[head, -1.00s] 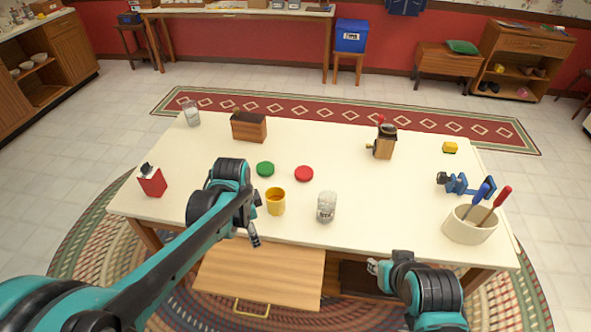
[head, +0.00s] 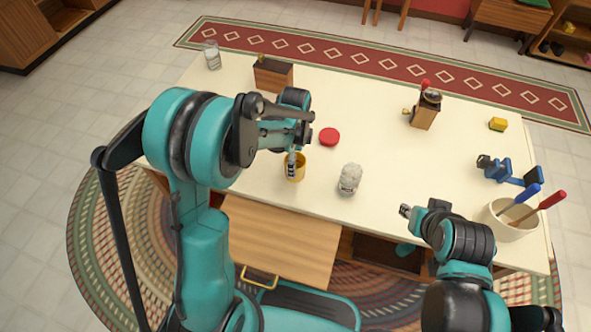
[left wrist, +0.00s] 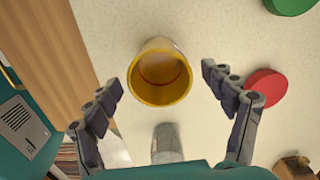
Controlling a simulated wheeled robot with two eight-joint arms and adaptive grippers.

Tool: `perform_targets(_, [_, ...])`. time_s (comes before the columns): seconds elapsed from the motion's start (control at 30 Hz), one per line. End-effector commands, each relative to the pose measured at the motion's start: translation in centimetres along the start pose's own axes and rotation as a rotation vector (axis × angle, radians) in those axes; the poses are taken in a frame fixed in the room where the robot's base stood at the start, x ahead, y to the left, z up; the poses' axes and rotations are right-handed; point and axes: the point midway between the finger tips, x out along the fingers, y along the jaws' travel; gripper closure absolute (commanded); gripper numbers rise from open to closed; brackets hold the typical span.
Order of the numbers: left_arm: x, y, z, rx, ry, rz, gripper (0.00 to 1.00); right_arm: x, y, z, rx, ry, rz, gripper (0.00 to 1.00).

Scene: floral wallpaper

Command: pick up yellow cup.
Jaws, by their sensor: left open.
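The yellow cup (head: 300,172) stands upright on the white table near its front edge. My left gripper (head: 296,152) is over it, with a finger covering part of the cup in the head view. In the left wrist view my left gripper (left wrist: 160,84) is open, its fingers spread wide to either side of the cup (left wrist: 160,76). The cup's open mouth faces that camera, and it looks empty and ungripped. My right gripper (head: 407,212) is at the table's front right, away from the cup; its jaws are too small to judge.
A glass jar (head: 349,180) stands just right of the cup, with a red lid (head: 329,137) behind. A green lid (left wrist: 290,4) shows in the left wrist view. A wooden drawer (head: 280,240) juts out in front. A utensil crock (head: 507,220) stands at right.

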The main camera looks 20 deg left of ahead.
Motion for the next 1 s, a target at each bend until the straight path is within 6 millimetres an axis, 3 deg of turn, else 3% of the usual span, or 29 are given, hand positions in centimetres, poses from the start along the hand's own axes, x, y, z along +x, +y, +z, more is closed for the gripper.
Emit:
perform_targets(0.03, [1.3, -0.1, 0.2, -0.001, 0.000, 0.000, 0.17, 0.8, 0.0, 0.6, 0.000, 0.000, 0.000, 0.68])
perform_targets(0.13, [2.6, -0.1, 0.1, 0.000, 0.000, 0.000, 0.17, 1.1, 0.0, 0.8, 0.000, 0.000, 0.000, 0.68])
perform_targets(0.37, [2.7, 0.0, 0.1, -0.001, 0.000, 0.000, 0.17, 1.0, 0.0, 0.7, 0.000, 0.000, 0.000, 0.68])
perform_targets(0.47, [2.7, 0.0, 0.1, -0.001, 0.000, 0.000, 0.39, 1.0, 0.0, 0.7, 0.000, 0.000, 0.000, 0.68])
perform_targets(0.6, [2.7, 0.0, 0.1, -0.001, 0.000, 0.000, 0.75, 1.0, 0.0, 0.7, 0.000, 0.000, 0.000, 0.68])
perform_targets(0.87, [2.6, 0.0, 0.1, -0.001, 0.000, 0.000, 0.76, 1.0, 0.0, 0.7, 0.000, 0.000, 0.000, 0.68])
perform_targets(1.0, [1.3, 0.0, 0.1, -0.001, 0.000, 0.000, 0.76, 0.5, 0.0, 0.4, 0.000, 0.000, 0.000, 0.68])
